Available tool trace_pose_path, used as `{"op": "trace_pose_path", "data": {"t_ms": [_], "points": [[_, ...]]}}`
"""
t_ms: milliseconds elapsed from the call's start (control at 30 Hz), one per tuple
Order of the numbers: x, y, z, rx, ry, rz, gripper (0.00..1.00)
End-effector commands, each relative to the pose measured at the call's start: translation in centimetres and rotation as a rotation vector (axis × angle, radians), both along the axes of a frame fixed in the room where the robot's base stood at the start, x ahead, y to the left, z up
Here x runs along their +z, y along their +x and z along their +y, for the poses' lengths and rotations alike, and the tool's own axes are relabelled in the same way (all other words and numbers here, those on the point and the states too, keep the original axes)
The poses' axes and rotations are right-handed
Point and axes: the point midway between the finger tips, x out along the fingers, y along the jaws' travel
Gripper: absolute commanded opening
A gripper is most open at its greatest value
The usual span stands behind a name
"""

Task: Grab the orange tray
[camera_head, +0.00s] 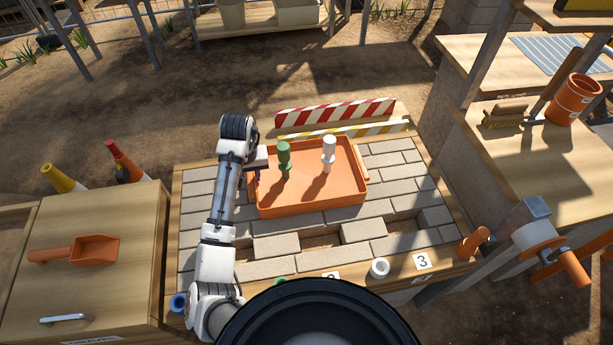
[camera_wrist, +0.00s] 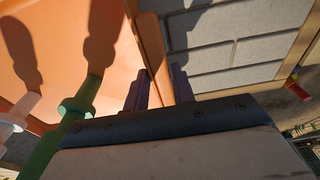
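The orange tray (camera_head: 312,209) lies on the paved top of the workbench. A green bottle-like object (camera_head: 284,160) and a white one (camera_head: 328,154) stand in it. My gripper (camera_head: 256,172) is at the tray's left side. In the wrist view, the two dark fingers of my gripper (camera_wrist: 160,92) are on either side of the tray's orange edge (camera_wrist: 150,45). Whether they press on it cannot be told. The green object (camera_wrist: 80,110) shows close to the palm on the tray side.
Red-white and yellow-white striped barriers (camera_head: 335,112) stand behind the tray. An orange scoop (camera_head: 90,249) lies on the left cabinet. A shelf with a brush (camera_head: 505,115) and orange pot (camera_head: 573,98) is right.

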Motion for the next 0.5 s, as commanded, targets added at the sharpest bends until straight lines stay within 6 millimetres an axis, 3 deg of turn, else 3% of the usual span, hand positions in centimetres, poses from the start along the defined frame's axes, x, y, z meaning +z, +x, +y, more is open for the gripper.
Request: {"op": "trace_pose_path", "data": {"t_ms": [33, 200, 500], "points": [[0.02, 0.0, 0.01, 0.0, 0.0, 0.0, 0.18], [0.03, 0.0, 0.01, 0.0, 0.0, 0.0, 0.0], [0.14, 0.03, 0.02, 0.0, 0.0, -0.002, 0.0]]}}
